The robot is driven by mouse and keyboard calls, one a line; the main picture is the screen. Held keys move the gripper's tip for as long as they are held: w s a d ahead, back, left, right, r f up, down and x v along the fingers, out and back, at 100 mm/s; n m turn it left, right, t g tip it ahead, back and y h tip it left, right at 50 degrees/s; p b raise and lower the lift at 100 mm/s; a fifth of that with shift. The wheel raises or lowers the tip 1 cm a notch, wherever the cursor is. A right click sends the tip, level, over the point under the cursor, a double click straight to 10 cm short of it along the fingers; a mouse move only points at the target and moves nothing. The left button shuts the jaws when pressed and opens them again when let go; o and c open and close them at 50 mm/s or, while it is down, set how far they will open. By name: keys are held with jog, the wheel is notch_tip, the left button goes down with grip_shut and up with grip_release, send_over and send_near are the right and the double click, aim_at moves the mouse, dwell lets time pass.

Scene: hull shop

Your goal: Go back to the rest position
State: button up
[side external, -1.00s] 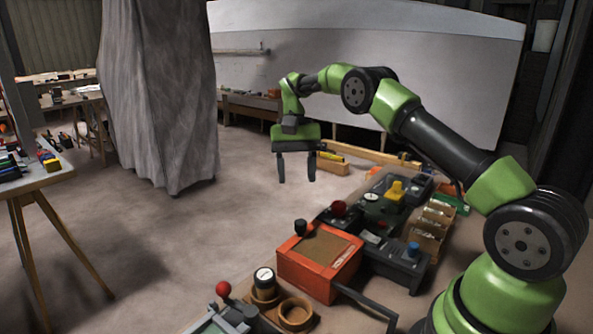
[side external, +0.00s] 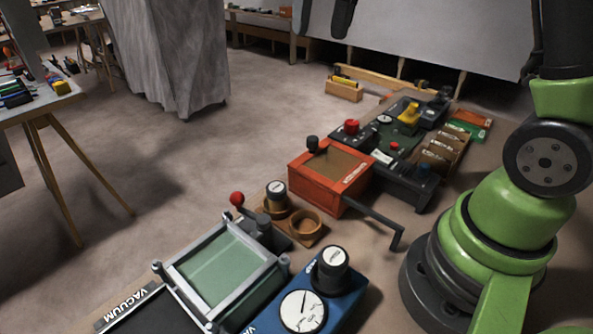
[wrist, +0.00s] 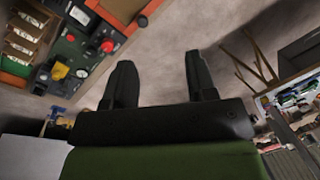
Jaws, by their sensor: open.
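My gripper (side external: 322,22) is at the top edge of the side external view, where only its two dark fingers show, apart and with nothing between them. It hangs high above the bench, and most of my arm above it is cut off by the frame. In the wrist view my gripper (wrist: 160,60) is open, with both fingers spread and empty over bare floor.
An orange box with a crank (side external: 330,180), a blue gauge unit (side external: 350,295), a green-panelled frame (side external: 225,262) and control boxes (side external: 385,140) fill the bench. A side table (side external: 40,105) stands left. Floor between is clear.

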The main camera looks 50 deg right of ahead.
jog(key=s+a+n+t, duration=0.1)
jog(key=s+a+t, duration=0.1)
jog(key=s, duration=0.6)
jog(key=s+a+n+t, duration=0.1)
jog(key=s+a+t, duration=0.2)
jog(key=s, duration=0.5)
jog(key=shift+s+a+t, duration=0.3)
jog(key=shift+a+t, duration=0.05)
jog(key=shift+t, duration=0.35)
jog(key=shift+r, duration=0.1)
jog(key=shift+c, duration=0.5)
